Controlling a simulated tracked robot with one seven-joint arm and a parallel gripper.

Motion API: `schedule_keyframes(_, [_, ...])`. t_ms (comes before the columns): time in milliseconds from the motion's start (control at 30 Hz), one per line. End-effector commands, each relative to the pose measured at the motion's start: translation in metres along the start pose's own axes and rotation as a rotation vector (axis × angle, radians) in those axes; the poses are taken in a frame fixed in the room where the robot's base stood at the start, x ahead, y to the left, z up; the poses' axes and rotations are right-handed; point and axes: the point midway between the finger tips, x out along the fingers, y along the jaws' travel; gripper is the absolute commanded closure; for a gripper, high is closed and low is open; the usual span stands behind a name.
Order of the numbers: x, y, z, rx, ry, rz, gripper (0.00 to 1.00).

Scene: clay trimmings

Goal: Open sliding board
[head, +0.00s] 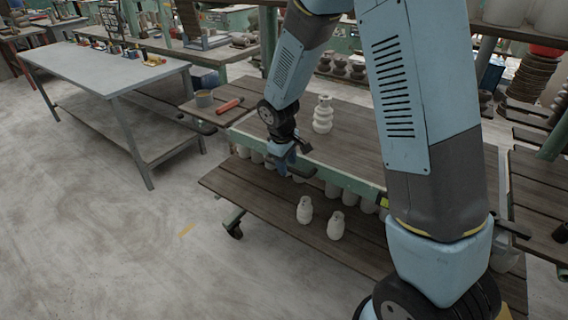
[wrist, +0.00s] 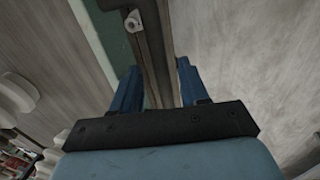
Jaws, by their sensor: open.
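A green-framed cart carries a brown plank top (head: 355,125). A lower plank board (head: 255,195) juts out toward the floor below it; I cannot tell whether this is the sliding board. My gripper (head: 284,166) is at the cart's near green edge, pointing down. In the wrist view my gripper (wrist: 156,80) is open, its two blue fingers on either side of a long dark brown bar (wrist: 157,40) beside the green frame (wrist: 118,40). The fingers look apart from the bar, but contact is hard to judge. My palm hides the bar's near end.
Two pale pots (head: 336,225) stand on the lower board, with more behind them. A grey table (head: 110,65) stands left. The floor (head: 110,220) at left is clear.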

Motion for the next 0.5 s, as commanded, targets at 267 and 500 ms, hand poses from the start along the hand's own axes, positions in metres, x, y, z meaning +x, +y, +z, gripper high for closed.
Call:
schedule_keyframes(267, [0.0032,0.0000,0.0001,0.000,0.000,0.000,0.56])
schedule_keyframes(500, [0.0030,0.0000,0.0001,0.000,0.000,0.000,0.72])
